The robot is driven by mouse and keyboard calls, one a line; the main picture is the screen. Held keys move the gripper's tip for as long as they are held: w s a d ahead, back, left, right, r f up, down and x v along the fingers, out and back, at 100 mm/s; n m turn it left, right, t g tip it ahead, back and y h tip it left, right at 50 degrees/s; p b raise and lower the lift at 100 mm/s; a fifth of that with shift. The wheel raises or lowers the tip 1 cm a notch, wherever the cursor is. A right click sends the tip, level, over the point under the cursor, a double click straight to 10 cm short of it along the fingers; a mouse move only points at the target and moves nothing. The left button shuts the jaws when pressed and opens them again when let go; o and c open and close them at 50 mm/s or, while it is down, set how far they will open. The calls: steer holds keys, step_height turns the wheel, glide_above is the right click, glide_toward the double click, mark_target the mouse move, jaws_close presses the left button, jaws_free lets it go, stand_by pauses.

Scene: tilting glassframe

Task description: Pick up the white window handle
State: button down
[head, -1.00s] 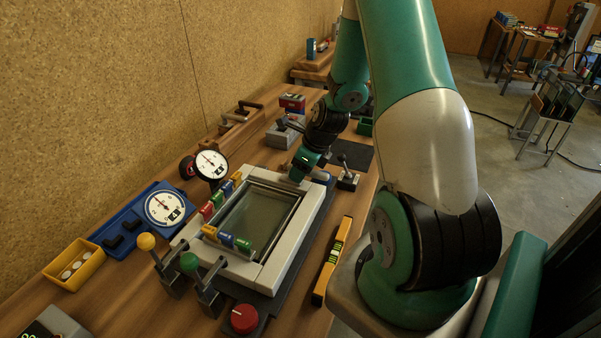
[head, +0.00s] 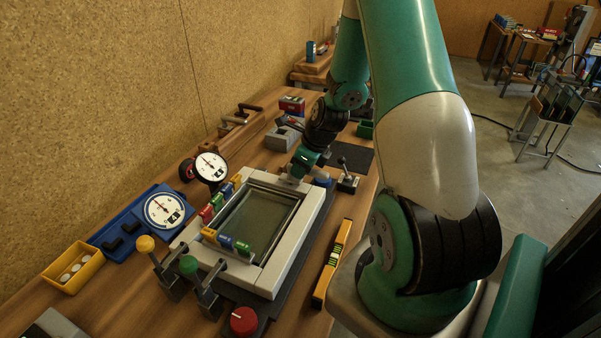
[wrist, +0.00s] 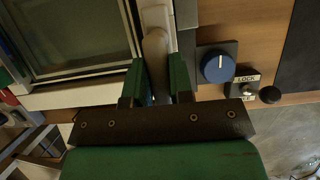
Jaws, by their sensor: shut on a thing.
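The white window handle (wrist: 155,50) shows in the wrist view as a pale, rounded bar pointing away along the window's edge. My gripper (wrist: 157,72) has its two green fingers on either side of it, shut on it. The handle lies along the pale window frame (wrist: 84,96), beside the glass pane. In the head view, my gripper (head: 296,172) is at the far end of the white window frame (head: 284,252). The handle itself cannot be made out there, as my wrist covers that spot.
A blue knob (wrist: 215,68) and a lock switch (wrist: 245,86) sit close right of my gripper. Coloured clips (head: 225,241), ball-topped levers (head: 188,265), a red knob (head: 243,321) and a yellow level (head: 333,265) surround the frame. Dial gauges (head: 210,167) stand on the left.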

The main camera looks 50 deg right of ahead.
step_height(320, 180, up, 24)
steer(key=p, duration=0.4)
steer(key=shift+f, duration=0.25)
stand_by(0.6)
steer(key=shift+f, duration=0.1)
